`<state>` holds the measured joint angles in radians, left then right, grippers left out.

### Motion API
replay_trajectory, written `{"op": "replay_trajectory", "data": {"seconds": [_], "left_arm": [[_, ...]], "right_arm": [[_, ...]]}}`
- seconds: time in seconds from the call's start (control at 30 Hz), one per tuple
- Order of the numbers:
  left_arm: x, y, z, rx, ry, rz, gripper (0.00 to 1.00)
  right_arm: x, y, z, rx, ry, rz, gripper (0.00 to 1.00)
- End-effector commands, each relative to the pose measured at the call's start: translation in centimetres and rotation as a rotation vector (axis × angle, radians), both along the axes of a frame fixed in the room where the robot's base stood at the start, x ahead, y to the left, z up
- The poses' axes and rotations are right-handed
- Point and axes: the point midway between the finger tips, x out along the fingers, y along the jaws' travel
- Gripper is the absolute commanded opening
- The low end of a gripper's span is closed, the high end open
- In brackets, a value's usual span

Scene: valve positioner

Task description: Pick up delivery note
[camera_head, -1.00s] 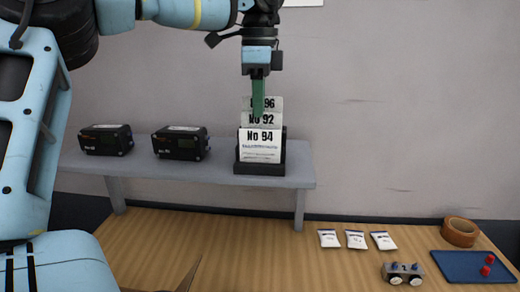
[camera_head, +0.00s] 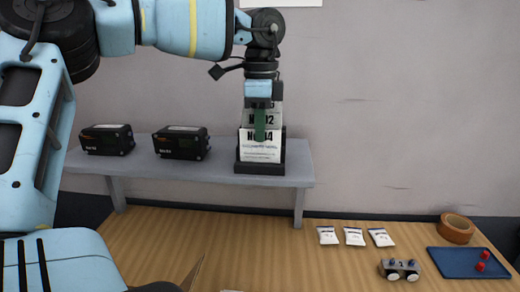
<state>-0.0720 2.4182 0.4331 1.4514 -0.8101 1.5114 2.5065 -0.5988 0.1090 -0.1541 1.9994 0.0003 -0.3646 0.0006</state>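The delivery notes stand in a black holder (camera_head: 260,168) on the grey shelf. The front note (camera_head: 262,151) is white with printing that reads like No 94, partly covered by my finger. Another note (camera_head: 246,119) stands behind it, its number partly hidden. My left gripper (camera_head: 260,128) points down from above, with its green finger in front of the notes as seen from the head. I cannot tell whether it touches a note or whether its fingers are apart. My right gripper does not show.
Two black boxes (camera_head: 107,139) (camera_head: 181,142) stand on the shelf (camera_head: 226,172) left of the holder.

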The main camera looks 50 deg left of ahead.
Motion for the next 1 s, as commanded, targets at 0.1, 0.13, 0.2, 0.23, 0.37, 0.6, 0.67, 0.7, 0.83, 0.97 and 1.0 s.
{"op": "replay_trajectory", "data": {"seconds": [0.1,0.13,0.2,0.23,0.37,0.6,0.67,0.7,0.83,0.97,1.0], "left_arm": [[0.0,0.0,0.0,0.000,0.000,0.000,0.00],[0.0,0.0,0.0,0.000,0.000,0.000,0.00],[0.0,0.0,0.0,0.000,0.000,0.000,0.00],[0.0,0.0,0.0,0.000,0.000,0.000,0.00],[0.0,0.0,0.0,0.000,0.000,0.000,0.00],[0.0,0.0,0.6,0.001,0.001,0.001,0.00],[0.1,0.0,1.1,0.001,0.000,0.003,0.00],[0.1,0.0,1.4,0.002,-0.001,0.002,0.00],[0.1,0.0,2.7,0.002,-0.001,0.003,0.00],[-0.4,-0.7,3.5,0.002,0.003,-0.003,0.00],[-0.7,-1.2,3.6,0.002,0.003,-0.003,0.00]], "right_arm": [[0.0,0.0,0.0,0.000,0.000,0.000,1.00],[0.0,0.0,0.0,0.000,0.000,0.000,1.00],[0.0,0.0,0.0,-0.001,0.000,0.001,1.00],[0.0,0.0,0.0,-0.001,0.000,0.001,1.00],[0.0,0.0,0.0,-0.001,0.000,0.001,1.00],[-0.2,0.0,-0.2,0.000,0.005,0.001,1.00],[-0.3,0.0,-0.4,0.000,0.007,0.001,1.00],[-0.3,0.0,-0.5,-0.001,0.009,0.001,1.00],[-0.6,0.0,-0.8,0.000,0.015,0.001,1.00],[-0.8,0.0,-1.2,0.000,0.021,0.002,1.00],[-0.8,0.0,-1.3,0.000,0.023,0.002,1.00]]}}
